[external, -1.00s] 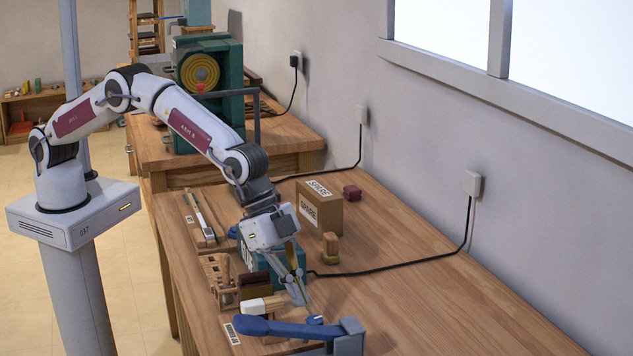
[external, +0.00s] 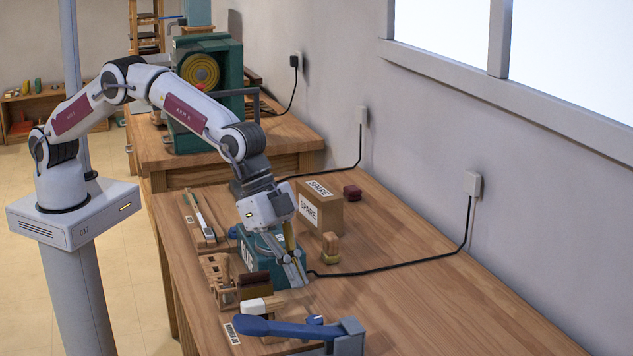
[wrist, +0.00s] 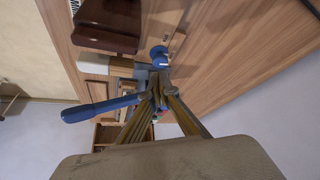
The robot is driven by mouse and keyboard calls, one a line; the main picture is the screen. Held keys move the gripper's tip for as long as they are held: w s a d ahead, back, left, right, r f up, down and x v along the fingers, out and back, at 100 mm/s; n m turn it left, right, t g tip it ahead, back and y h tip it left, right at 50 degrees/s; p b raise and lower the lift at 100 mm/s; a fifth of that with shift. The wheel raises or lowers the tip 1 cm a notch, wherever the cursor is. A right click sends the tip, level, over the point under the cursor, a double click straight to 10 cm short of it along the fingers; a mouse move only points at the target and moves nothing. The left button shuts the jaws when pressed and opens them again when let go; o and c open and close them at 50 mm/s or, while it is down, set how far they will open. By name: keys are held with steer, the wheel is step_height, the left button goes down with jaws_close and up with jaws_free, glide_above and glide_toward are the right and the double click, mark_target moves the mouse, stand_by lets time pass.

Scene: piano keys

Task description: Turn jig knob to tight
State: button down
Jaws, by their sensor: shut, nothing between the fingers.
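A small blue knob (external: 315,320) shows beside a blue clamp with a long handle (external: 285,328) at the front of the bench. In the wrist view a round blue knob (wrist: 158,54) lies just beyond my fingertips, and the blue handle (wrist: 95,108) reaches to the left. I cannot read any tight mark. A white-ended wooden piece (external: 262,305) lies beside the handle. My gripper (external: 301,284) is shut and empty, pointing down above the bench, behind the knob and apart from it. Its fingertips (wrist: 160,88) meet in the wrist view.
A teal box (external: 285,270) stands right behind my gripper. A dark brown block (external: 254,285) and a wooden rack (external: 218,272) are to its left. A cardboard box marked SPARE (external: 320,212) and a brush-like wooden piece (external: 331,247) stand behind. The bench's right side is clear except for a cable.

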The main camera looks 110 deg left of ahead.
steer(key=shift+f, duration=0.15)
stand_by(0.3)
steer(key=shift+f, duration=3.25)
steer(key=shift+w+d, duration=0.15)
steer(key=shift+w, duration=0.3)
steer(key=shift+a+f, duration=0.1)
steer(key=shift+a, duration=0.1)
steer(key=shift+s+a, duration=0.1)
steer(key=shift+s, duration=0.25)
